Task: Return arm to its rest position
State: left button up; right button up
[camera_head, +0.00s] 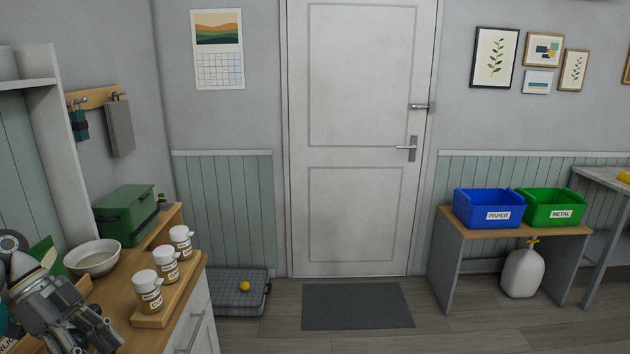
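My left gripper (92,340) is at the lower left corner of the head view, above the near left part of the wooden counter (187,290). Its fingertips are low in the picture and partly cut off, so I cannot tell how far apart they are. No object shows clearly between them. My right gripper is not in view.
Near the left gripper are a cream bowl (92,257), a green box (126,214) and three white-lidded jars, the closest one (148,290) on a wooden stand. A blue PAPER bin (489,209) and green METAL bin (553,208) stand on a bench at right. The middle floor is clear around a grey mat (357,306).

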pick_arm(q)
jog(key=s+d+f+n+y, duration=0.1)
jog(key=s+d+f, duration=0.1)
jog(key=d+f, duration=0.45)
jog(key=s+d+f+n+y, duration=0.1)
jog(key=s+d+f+y, duration=0.2)
jog(key=f, duration=0.7)
jog(key=s+d+f+n+t, duration=0.3)
jog(key=s+d+f+n, duration=0.55)
jog(key=s+d, duration=0.3)
jog(key=s+a+r+n+t+y, duration=0.2)
jog(key=s+a+r+n+y, duration=0.15)
jog(key=s+n, duration=0.2)
notch_tip(320, 180, down, 26)
jog(key=s+f+m+g, duration=0.1)
jog(key=s, duration=0.1)
jog(key=s+a+f+g, duration=0.1)
jog(key=s+a+f, duration=0.1)
jog(key=s+f, duration=1.4)
jog(key=shift+s+a+f+g, duration=0.15)
jog(key=shift+s+a+g, duration=0.15)
jog(key=shift+s+a, duration=0.1)
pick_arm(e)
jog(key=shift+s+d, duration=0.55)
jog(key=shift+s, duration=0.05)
